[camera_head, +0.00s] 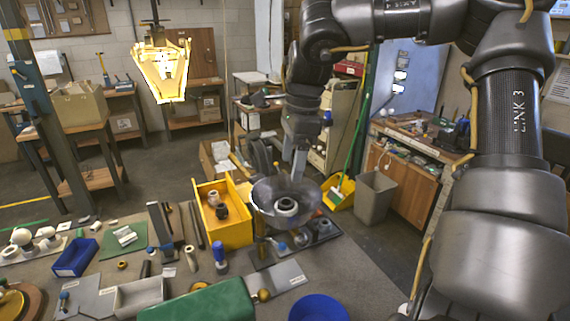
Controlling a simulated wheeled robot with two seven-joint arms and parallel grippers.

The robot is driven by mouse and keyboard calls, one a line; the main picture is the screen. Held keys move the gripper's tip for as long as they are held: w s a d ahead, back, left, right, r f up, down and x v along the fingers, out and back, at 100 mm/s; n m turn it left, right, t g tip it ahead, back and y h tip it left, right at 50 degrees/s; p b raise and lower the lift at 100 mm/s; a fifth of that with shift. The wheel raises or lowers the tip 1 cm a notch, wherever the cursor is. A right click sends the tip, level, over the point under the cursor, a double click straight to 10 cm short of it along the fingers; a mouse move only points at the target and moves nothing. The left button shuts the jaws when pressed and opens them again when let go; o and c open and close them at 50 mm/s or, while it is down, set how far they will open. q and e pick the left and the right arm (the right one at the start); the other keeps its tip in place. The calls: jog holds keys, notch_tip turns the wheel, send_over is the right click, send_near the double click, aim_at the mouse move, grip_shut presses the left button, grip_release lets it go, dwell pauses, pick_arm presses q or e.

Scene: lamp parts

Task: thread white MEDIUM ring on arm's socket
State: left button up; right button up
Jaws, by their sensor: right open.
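A grey, bowl-like lamp shade (264,192) stands open side up just right of the yellow bin. A white ring (286,204) with a dark centre shows in the middle of the bowl, seemingly around the socket; I cannot tell its size or how far down it sits. The arm under the shade is mostly hidden by it. My right gripper (287,174) points down just above the bowl's far side, behind the ring, open and apart from it. My left gripper is out of view.
A yellow bin (236,232) holds a white ring (213,198) and a black ring (222,212). A green box (205,304), a blue bin (76,257) and a blue round container (318,308) crowd the bench. A lit lamp (161,68) hangs at upper left.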

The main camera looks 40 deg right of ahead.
aim_at(288, 199)
jog(key=f, duration=0.1)
jog(key=s+f, duration=0.1)
jog(key=f, duration=0.1)
jog(key=shift+a+p, duration=0.1)
jog(key=shift+p, duration=0.3)
jog(key=f, duration=0.2)
jog(key=f+p, duration=0.1)
jog(key=w+f, duration=0.1)
jog(key=f, duration=0.1)
jog(key=shift+w+a+f, duration=0.1)
jog(key=shift+a+f, duration=0.2)
jog(key=shift+a+f+p, duration=0.1)
jog(key=shift+f+p, duration=0.2)
jog(key=shift+f, duration=0.35)
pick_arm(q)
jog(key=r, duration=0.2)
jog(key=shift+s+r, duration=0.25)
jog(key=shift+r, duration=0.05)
pick_arm(e)
jog(key=shift+f, duration=0.25)
jog(key=c, duration=1.2)
jog(key=n, duration=0.3)
jog(key=shift+w+n+g, duration=0.1)
jog(key=shift+n+g, duration=0.2)
jog(key=shift+n, duration=0.1)
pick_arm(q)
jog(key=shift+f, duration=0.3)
pick_arm(e)
jog(key=n, duration=0.3)
jog(key=shift+r, duration=0.1)
